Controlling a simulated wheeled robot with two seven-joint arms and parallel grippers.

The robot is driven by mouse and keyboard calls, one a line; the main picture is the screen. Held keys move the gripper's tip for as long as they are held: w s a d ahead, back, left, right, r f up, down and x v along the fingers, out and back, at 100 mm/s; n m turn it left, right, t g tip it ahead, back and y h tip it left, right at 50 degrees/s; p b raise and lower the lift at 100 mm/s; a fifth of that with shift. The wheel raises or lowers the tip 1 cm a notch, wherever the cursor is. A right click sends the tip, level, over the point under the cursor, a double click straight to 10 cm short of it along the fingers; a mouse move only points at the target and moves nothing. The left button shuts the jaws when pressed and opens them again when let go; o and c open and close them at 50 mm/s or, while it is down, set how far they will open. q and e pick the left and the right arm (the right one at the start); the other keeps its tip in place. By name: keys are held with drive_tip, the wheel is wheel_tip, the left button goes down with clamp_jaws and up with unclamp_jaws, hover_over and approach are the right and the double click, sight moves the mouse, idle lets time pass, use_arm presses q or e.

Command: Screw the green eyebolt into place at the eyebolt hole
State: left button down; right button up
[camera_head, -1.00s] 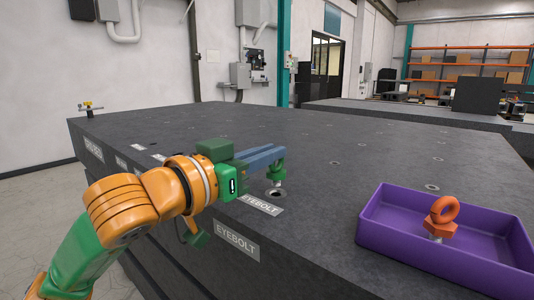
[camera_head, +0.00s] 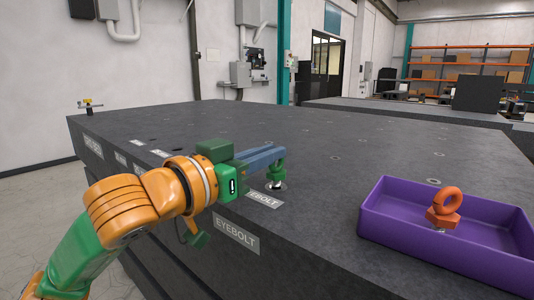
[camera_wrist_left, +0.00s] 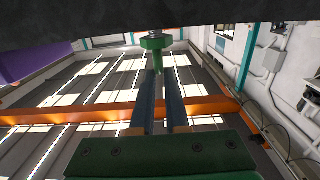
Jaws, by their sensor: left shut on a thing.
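The green eyebolt (camera_head: 278,172) is held upright in my left gripper (camera_head: 268,158), whose blue fingers are shut on its upper part. Its lower end is at the eyebolt hole (camera_head: 275,187), with a pale ring around it. I cannot tell how deep the shank sits. In the left wrist view the green eyebolt (camera_wrist_left: 157,43) shows beyond the fingers of my left gripper (camera_wrist_left: 165,78), close against the dark bed face at the top. An EYEBOLT label (camera_head: 264,200) lies just in front of the hole. My right gripper is not in view.
A purple tray (camera_head: 385,231) stands on the granite bed (camera_head: 330,235) at right, with an orange eyebolt (camera_head: 444,208) in it. A second EYEBOLT label (camera_head: 236,234) is on the bed's front face. A small fixture (camera_head: 88,106) stands at the far left corner. The bed's middle is clear.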

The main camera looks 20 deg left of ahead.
use_arm(q)
drive_tip(key=shift+f+b, duration=0.85)
drive_tip(key=shift+f, duration=0.15)
drive_tip(key=shift+w+a+r+m+g+h+p, duration=0.1)
drive_tip(key=shift+a+m+g+h+p, duration=0.25)
drive_tip(key=shift+m+h, duration=0.35)
drive_tip(key=shift+d+m+g+h, duration=0.1)
drive_tip(key=shift+m+g+h, duration=0.45)
drive_tip(key=shift+h, duration=0.45)
drive_tip(key=c, duration=0.8)
unclamp_jaws()
drive_tip(key=shift+c, duration=0.2)
drive_tip(key=b+v, duration=0.2)
drive_tip(key=v, duration=0.3)
drive_tip(key=shift+b, duration=0.3)
drive_tip(key=shift+s+a, duration=0.2)
drive_tip(key=shift+s, duration=0.3)
